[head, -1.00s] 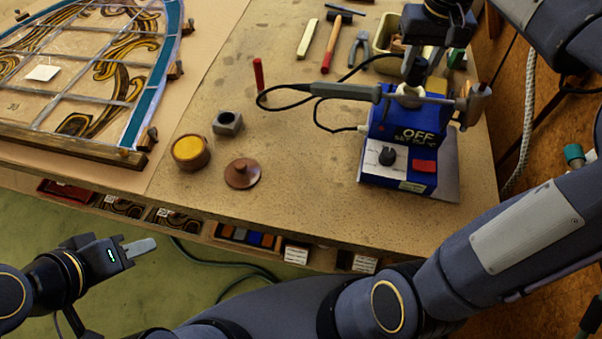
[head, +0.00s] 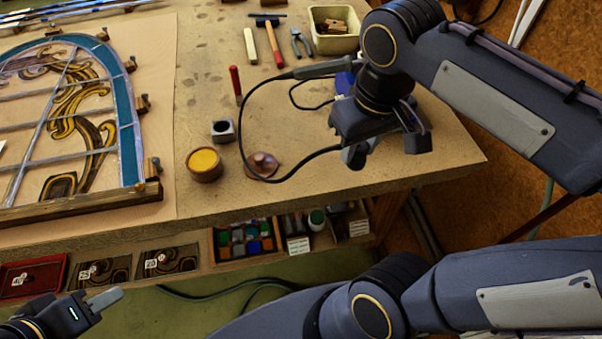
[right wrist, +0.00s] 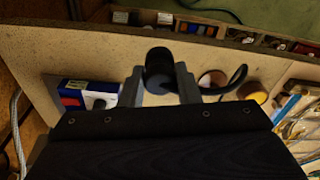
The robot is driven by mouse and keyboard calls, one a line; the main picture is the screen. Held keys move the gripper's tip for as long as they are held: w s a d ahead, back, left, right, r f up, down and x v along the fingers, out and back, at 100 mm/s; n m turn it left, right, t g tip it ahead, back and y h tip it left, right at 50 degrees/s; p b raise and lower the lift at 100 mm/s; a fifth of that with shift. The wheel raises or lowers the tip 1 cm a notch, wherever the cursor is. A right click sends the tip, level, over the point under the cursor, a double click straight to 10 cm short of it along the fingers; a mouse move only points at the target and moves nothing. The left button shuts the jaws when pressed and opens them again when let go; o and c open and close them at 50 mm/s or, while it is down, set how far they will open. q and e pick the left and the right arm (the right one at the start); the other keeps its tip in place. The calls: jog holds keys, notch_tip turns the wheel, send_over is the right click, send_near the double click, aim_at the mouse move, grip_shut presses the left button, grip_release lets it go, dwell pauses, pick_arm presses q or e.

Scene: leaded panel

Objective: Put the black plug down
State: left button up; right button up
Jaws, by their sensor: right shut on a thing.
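The black plug (right wrist: 158,68) is a dark round body in the right wrist view, between the two grey fingers of my right gripper (right wrist: 159,88), which is shut on it. A black cable curves off to its right. The cable (head: 243,140) loops from there to the soldering iron (head: 330,69). My left gripper (head: 104,299) is low in front of the bench, away from everything; its jaw opening cannot be made out.
The blue soldering station (right wrist: 85,97) is mostly behind my right arm in the head view. The leaded panel (head: 128,130) lies at left. Bare bench lies right of the gripper.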

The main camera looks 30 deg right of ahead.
jog(key=shift+s+a+f, duration=0.15)
jog(key=shift+s+a, duration=0.2)
jog(key=shift+w+a+f, duration=0.1)
jog(key=shift+w+f, duration=0.1)
jog(key=shift+w, duration=0.05)
jog(key=w+f, duration=0.3)
jog(key=w, duration=0.1)
jog(key=w+f, duration=0.2)
jog(key=w, duration=0.2)
jog(key=w+f, duration=0.3)
jog(key=w, duration=0.1)
jog(key=shift+w+f+p, duration=0.2)
jog(key=shift+f+p, duration=0.15)
jog(key=shift+w+f, duration=0.15)
jog(key=shift+f, duration=0.05)
jog(key=shift+w+f, duration=0.15)
jog(key=shift+f, duration=0.75)
jog(key=shift+w+f, duration=0.1)
jog(key=shift+f, duration=0.8)
